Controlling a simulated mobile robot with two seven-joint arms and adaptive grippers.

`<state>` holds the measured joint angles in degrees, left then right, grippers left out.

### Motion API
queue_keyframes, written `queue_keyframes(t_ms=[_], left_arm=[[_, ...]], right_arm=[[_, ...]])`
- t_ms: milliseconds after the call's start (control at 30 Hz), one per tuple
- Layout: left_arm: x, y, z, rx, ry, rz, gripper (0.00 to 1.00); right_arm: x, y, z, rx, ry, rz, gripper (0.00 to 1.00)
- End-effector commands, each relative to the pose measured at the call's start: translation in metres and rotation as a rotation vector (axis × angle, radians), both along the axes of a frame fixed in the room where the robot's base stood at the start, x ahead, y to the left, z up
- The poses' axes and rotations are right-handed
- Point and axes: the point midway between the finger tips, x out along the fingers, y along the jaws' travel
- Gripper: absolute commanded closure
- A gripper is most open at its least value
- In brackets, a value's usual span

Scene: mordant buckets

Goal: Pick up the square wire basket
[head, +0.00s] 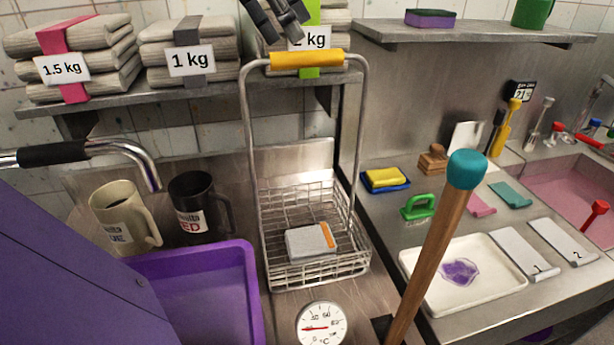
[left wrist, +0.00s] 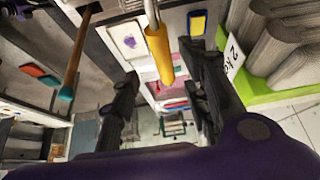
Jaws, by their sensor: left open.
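The square wire basket (head: 282,262) stands on the metal counter in the middle of the head view. Its tall wire handle rises upright to a yellow grip (head: 306,59). A grey and white block with an orange stripe (head: 311,241) lies inside it. My left gripper (head: 283,30) is open, just above the yellow grip at the top of the head view. In the left wrist view, the yellow grip (left wrist: 159,55) appears between my open left fingers (left wrist: 160,68); I cannot tell whether it touches them. My right gripper is not in view.
Folded cloth stacks (head: 190,52) with weight labels sit on the shelf behind the handle. A wooden stick with a teal knob (head: 467,168) rises right of the basket. A purple tub (head: 250,290), black mug (head: 198,206), beige mug (head: 122,215) and dial thermometer (head: 321,323) are close by.

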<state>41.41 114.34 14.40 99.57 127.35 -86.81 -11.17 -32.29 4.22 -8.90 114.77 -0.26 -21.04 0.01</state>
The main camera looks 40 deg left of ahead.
Motion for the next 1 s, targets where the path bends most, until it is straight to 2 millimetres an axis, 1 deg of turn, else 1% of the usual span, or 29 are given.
queue_keyframes(t_ms=[33, 300, 500, 600, 833, 1000], left_arm=[[0.002, -0.001, -0.007, 0.001, 0.004, -0.001, 0.58], [0.016, -0.007, -0.036, 0.002, 0.005, 0.001, 0.58], [0.028, -0.013, -0.061, 0.002, 0.004, 0.002, 0.58], [0.031, -0.016, -0.066, 0.001, 0.003, 0.000, 0.58], [0.031, -0.016, -0.066, 0.000, 0.000, 0.000, 0.58], [0.031, -0.016, -0.066, 0.000, 0.000, 0.000, 0.81]], right_arm=[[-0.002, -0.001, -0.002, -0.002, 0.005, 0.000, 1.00], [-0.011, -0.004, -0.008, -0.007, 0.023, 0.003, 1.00], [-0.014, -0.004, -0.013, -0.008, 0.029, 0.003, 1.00], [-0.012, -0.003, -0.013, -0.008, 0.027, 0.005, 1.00], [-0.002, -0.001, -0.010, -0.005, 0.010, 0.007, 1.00], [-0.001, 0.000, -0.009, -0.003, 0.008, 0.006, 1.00]])
